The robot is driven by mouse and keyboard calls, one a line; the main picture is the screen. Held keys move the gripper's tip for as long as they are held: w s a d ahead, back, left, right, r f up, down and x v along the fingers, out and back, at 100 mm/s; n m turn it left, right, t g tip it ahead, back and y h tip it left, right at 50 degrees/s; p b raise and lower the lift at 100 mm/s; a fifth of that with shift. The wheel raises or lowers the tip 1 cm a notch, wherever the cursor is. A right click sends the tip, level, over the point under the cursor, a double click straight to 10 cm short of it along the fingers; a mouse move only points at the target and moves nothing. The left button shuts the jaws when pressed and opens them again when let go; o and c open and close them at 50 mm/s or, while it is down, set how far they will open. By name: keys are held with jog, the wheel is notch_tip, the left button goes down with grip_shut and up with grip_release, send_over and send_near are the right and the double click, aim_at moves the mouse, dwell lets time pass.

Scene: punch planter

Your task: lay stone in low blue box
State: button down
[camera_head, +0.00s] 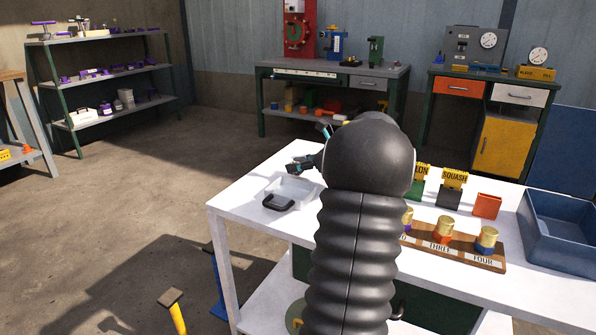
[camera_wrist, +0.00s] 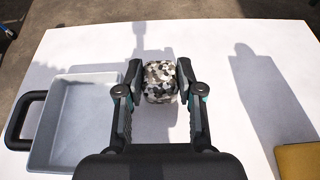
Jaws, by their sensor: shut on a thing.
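My gripper (camera_wrist: 160,82) is shut on a stone (camera_wrist: 160,72), a blocky piece speckled black, grey and white, near the far edge of the white table. In the head view my gripper (camera_head: 308,161) shows just left of my dark arm, by the pale tray; the stone cannot be made out there. I cannot tell how high the stone is above the table. The low blue box (camera_head: 553,248) is open-topped and stands at the right end of the white table, well to the right of my gripper. The part of its inside that shows looks empty.
A pale tray (camera_wrist: 62,152) with a black handle lies left of my gripper.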

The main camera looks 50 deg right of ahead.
jog(key=shift+f, duration=0.75)
jog(key=shift+f, duration=0.1)
jog(key=shift+f, duration=0.1)
jog(key=c, duration=0.7)
grip_release()
